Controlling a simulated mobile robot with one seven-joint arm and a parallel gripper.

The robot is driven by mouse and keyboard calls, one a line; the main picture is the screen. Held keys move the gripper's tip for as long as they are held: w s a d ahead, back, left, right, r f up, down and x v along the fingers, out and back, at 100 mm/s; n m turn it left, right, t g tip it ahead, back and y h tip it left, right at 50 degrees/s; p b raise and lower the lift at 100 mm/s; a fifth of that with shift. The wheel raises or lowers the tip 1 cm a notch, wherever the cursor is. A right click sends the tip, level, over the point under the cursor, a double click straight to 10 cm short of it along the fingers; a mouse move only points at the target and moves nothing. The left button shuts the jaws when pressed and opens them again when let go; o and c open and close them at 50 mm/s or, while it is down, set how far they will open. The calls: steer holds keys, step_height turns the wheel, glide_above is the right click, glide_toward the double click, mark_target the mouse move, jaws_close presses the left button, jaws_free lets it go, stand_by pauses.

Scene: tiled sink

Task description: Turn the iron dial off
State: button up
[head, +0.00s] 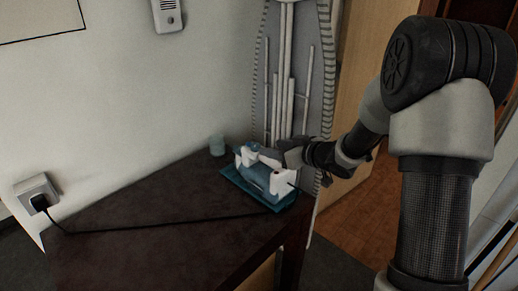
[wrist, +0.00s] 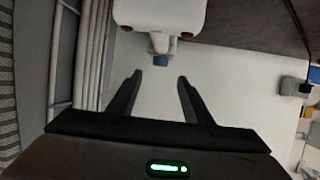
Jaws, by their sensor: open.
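The iron (head: 258,176), blue and white, rests on a teal tray (head: 233,181) on the dark table. My gripper (head: 285,154) is at the iron's upper right side in the head view, partly overlapping it. In the wrist view my gripper (wrist: 158,76) has its two dark fingers spread, with nothing between them. A white end of the iron (wrist: 160,14) is at the top centre, ahead of the fingertips. A small grey and blue piece (wrist: 160,60) shows below it, in line with the gap. I cannot tell for certain whether this is the dial, nor its setting.
A black cord (head: 160,223) runs across the table (head: 130,242) to a wall socket (head: 38,193) at the left. An ironing board (head: 325,75) leans upright behind the table's right end. The table's left part is clear except for the cord.

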mark_target(256, 145)
steer(key=b+x, duration=0.1)
steer(key=x, duration=0.8)
steer(key=shift+s+r, duration=0.1)
steer(key=c, duration=1.1)
steer(key=p, duration=0.2)
steer(key=n+y+p, duration=0.1)
steer(key=shift+d+r+g+p, duration=0.2)
steer(key=shift+r+g+p, duration=0.15)
steer(key=shift+r+g, duration=0.05)
steer(key=n+g+y+p, duration=0.1)
steer(key=p, duration=0.2)
steer(key=shift+w+d+f+n+g+y+p, duration=0.1)
steer(key=shift+w+f+n+g+y+p, duration=0.15)
steer(key=shift+n+g+y+p, duration=0.7)
steer(key=shift+w+f+n+g+p, duration=0.15)
steer(key=shift+n+g+p, duration=0.5)
steer(key=shift+n+p, duration=0.15)
steer(key=shift+n+g+y, duration=0.25)
steer(key=shift+g, duration=0.05)
